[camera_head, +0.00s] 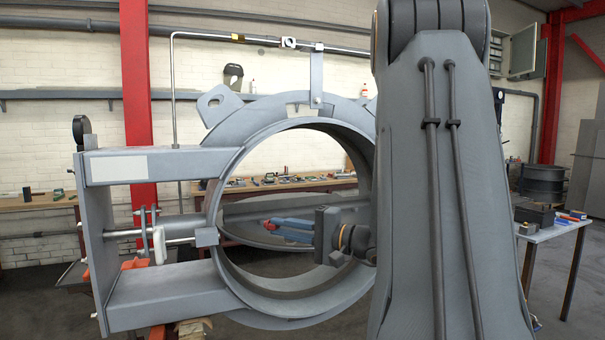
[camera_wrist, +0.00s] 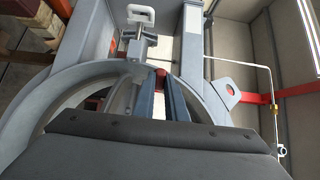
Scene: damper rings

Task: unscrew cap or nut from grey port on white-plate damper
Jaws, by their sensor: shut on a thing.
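The damper with the white plate (camera_head: 118,167) is a large grey ring (camera_head: 228,150) with a box-like frame on its left. My gripper (camera_head: 266,228) reaches leftward in front of the ring's opening, its blue fingers nearly level. In the wrist view, my gripper (camera_wrist: 161,77) is shut on a small red cap (camera_wrist: 160,71) between its fingertips. The cap is near the ring's inner side. The grey port is not clearly visible, so I cannot tell whether the cap still sits on it.
A white handle (camera_head: 159,245) on a rod stands inside the frame, also seen in the wrist view (camera_wrist: 140,18). Benches with tools (camera_head: 285,184) stand behind. A table (camera_head: 550,232) is at the right. My arm hides the ring's right side.

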